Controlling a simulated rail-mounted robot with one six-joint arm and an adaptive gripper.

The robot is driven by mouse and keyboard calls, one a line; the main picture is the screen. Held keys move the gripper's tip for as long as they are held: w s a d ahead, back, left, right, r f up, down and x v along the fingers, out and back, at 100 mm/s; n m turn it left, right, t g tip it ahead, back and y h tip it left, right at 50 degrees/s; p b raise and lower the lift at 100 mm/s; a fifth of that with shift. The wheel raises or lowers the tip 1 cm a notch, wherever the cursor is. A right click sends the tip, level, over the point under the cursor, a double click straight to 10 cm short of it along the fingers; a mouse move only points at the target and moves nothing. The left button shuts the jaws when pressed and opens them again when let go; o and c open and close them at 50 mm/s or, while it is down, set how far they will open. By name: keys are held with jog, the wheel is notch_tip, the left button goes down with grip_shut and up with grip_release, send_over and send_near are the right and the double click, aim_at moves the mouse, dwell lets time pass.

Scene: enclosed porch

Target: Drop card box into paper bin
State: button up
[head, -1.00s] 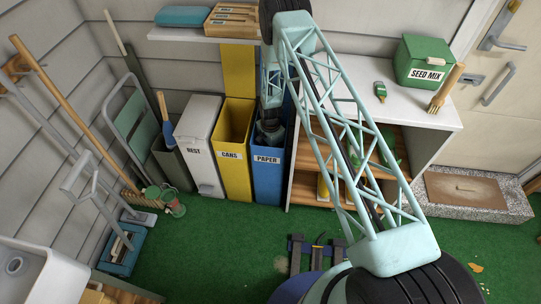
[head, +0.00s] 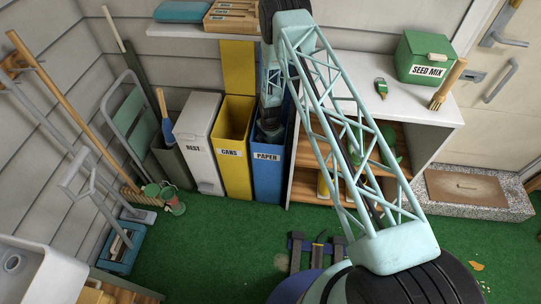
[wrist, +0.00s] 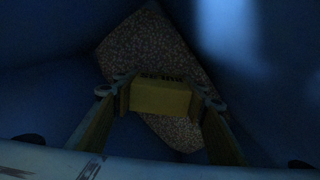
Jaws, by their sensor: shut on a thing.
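The paper bin (head: 267,178) is blue with a PAPER label and stands at the right end of a row of bins. My gripper reaches down into its open top, and the fingers are hidden there in the head view. In the wrist view my gripper (wrist: 160,100) is shut on the yellow card box (wrist: 160,97), which has dark lettering on its upper edge. Dark blue bin walls (wrist: 45,110) surround it. Below the card box is a speckled brownish surface (wrist: 145,45) inside the bin; I cannot tell whether the box touches it.
The yellow CANS bin (head: 231,175) and the white REST bin (head: 199,160) stand to the left. A shelf unit (head: 400,100) is close on the right. A wall shelf (head: 180,31) with boxes hangs above the bins. Green floor (head: 220,235) in front is mostly clear.

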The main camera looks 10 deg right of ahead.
jog(key=o, duration=0.7)
jog(key=shift+c, duration=0.2)
jog(key=shift+r, duration=0.1)
jog(key=shift+r+p, duration=1.1)
jog(key=shift+r, duration=2.2)
